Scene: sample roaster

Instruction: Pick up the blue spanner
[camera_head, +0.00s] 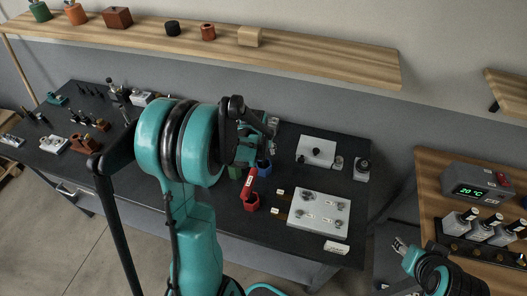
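A small blue holder (264,167) stands on the dark workbench, just below my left gripper in the picture. I cannot make out a blue spanner for certain; my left gripper and arm cover part of that spot. My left gripper (268,132) is above the bench near the blue holder, seen small and partly behind its own wrist, so its fingers cannot be read. A red spanner-like piece (251,182) stands upright in a red holder (250,204). A green holder (235,172) is beside them, partly hidden. My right gripper (399,245) is at lower right, away from the bench, apparently open and empty.
A light plate with knobs (319,213) and a grey box (316,151) lie right of the holders. Several small parts crowd the bench's left side. A wooden shelf (330,63) runs behind. A wooden table with a display unit (476,182) is at right.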

